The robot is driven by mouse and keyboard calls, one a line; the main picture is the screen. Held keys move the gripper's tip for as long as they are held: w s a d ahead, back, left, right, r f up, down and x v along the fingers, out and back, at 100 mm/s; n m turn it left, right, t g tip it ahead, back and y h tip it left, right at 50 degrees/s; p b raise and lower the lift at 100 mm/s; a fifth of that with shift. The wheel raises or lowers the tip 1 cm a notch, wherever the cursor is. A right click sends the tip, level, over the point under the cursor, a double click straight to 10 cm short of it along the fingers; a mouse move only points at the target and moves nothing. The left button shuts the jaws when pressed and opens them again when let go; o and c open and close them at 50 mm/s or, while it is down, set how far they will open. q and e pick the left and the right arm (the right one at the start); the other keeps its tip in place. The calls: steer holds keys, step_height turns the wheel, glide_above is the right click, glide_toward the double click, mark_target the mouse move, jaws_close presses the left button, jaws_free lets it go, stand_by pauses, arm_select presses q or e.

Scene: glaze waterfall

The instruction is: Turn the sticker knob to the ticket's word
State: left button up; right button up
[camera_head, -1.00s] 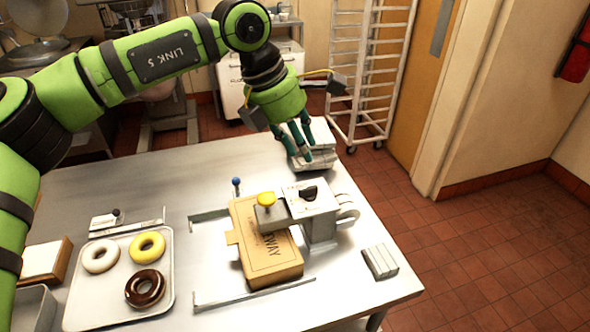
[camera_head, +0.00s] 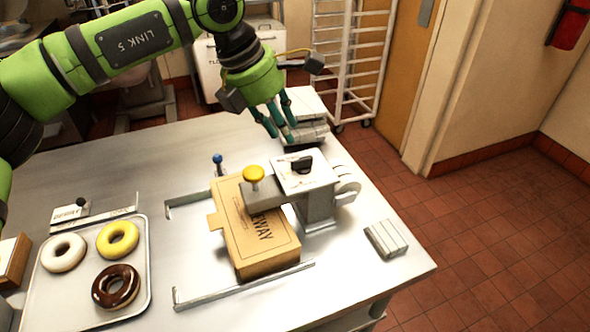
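The sticker machine (camera_head: 317,207) stands on the steel table, with a black knob (camera_head: 302,165) on its pale top plate (camera_head: 290,181) and a yellow button (camera_head: 253,175) on its arm. The words around the knob are too small to read. My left gripper (camera_head: 283,133) hangs behind and just above the knob, apart from it, its teal fingers pointing down. The fingers look spread, with nothing seen between them. A brown cardboard box (camera_head: 258,245) lies under the machine's arm. I cannot make out a ticket with a readable word. My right gripper is not in view.
A tray (camera_head: 143,290) with white, yellow and chocolate donuts is at the left. Metal rails (camera_head: 245,287) flank the box. A stack of pale boxes (camera_head: 305,105) stands behind my gripper, and a small ribbed block (camera_head: 386,239) lies near the right edge.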

mark_target(297, 158)
arm_select(q)
steer(key=shift+w+f, duration=0.25)
steer(key=shift+f, duration=0.7)
steer(key=shift+d+f, duration=0.1)
steer(key=shift+f, duration=0.1)
steer(key=p+x, duration=0.2)
steer(key=x, duration=0.4)
steer(key=shift+d, duration=0.1)
steer(key=shift+s, duration=0.1)
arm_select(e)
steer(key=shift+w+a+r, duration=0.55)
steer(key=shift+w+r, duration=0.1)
arm_select(q)
jaws_close()
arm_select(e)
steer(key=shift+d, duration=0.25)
